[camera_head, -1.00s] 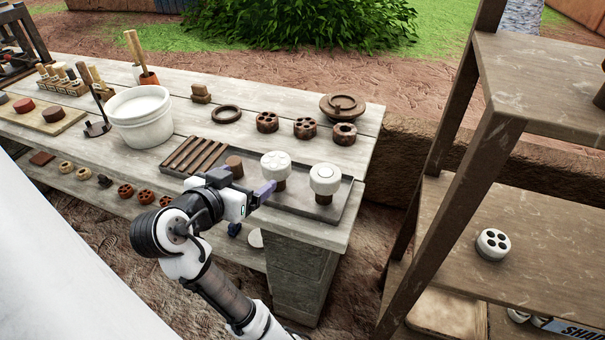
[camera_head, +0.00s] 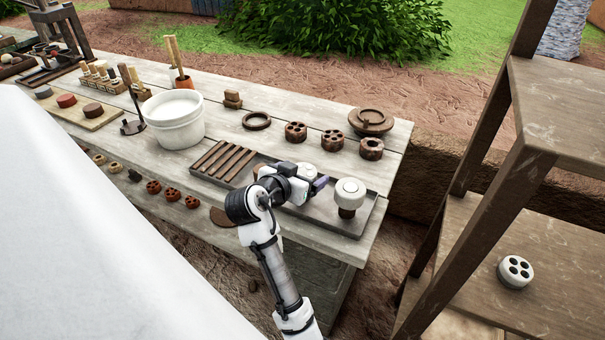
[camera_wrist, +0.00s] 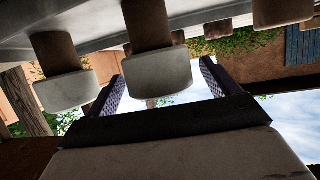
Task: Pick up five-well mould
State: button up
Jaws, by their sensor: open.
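My gripper (camera_head: 314,186) is open at the tray, pointing right. Beside it is a pale round mould (camera_head: 308,171) on a brown stem, partly hidden by the gripper; its wells cannot be counted now. A second pale mould (camera_head: 350,187) on a brown stem stands just right of the gripper, with a ring-like top. The wrist view, which looks upside down, shows one stemmed mould (camera_wrist: 150,78) between the open fingers in the picture and another (camera_wrist: 65,90) beyond the left finger. I cannot tell whether either touches. A white mould with several dark holes (camera_head: 515,271) sits on the right shelf.
The dark tray (camera_head: 372,210) has a slatted part at its left. Behind it are a brown ring (camera_head: 257,121), brown holed moulds (camera_head: 296,132) and a round lid-like disc (camera_head: 372,121). A white bucket (camera_head: 174,120) stands left. A shelf post (camera_head: 470,240) rises at right.

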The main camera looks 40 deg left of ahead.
aim_at(303, 171)
jog(key=shift+w+f, duration=0.1)
jog(key=shift+w, duration=0.15)
jog(key=c, duration=1)
notch_tip(303, 171, up, 10)
jog(key=shift+f+b, duration=0.2)
jog(key=shift+b, duration=0.2)
jog(key=shift+r+p, duration=2.25)
jog(key=shift+r, duration=0.5)
jog(key=shift+a, duration=0.15)
